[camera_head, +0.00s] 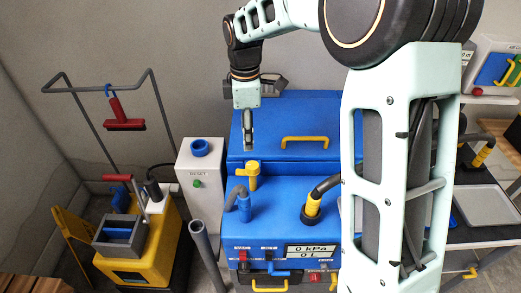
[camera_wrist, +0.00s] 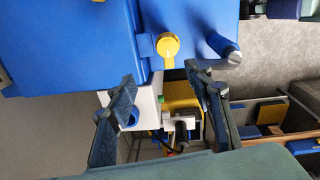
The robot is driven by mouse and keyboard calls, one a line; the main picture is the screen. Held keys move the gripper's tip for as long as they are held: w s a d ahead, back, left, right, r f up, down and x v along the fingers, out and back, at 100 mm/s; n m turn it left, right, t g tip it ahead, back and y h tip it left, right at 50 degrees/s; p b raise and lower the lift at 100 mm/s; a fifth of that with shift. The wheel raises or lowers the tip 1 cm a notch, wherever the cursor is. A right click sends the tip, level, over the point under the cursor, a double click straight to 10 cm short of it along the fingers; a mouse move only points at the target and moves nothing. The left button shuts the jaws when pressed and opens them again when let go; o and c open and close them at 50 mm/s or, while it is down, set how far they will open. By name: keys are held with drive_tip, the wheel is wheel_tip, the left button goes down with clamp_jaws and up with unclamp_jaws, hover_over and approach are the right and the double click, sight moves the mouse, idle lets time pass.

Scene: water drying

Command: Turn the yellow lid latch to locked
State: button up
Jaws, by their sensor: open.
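The yellow lid latch (camera_head: 253,172) sits at the front edge of the blue machine's lid (camera_head: 259,126), left of centre. In the wrist view the latch (camera_wrist: 167,46) has a round yellow head and a short stem. My gripper (camera_head: 248,142) points down over the left part of the lid, close behind the latch in the head view. In the wrist view my gripper (camera_wrist: 160,76) is open, its two dark fingers apart with nothing between them. The latch shows just beyond the gap between the fingertips, and I see no contact.
A yellow handle (camera_head: 305,142) lies on the lid to the right. A blue-grey pipe (camera_head: 241,204) and a black and yellow hose (camera_head: 313,204) rise in front. A white RESET box (camera_head: 200,177) stands to the left.

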sight(252, 165)
drive_tip(key=shift+n+g, duration=0.3)
drive_tip(key=shift+n, duration=0.3)
drive_tip(key=f, duration=0.7)
drive_tip(key=s+d+f+p, duration=0.1)
drive_tip(key=f, duration=0.3)
drive_tip(key=shift+f, duration=0.1)
drive_tip(key=shift+c, duration=0.3)
drive_tip(key=c, duration=1.1)
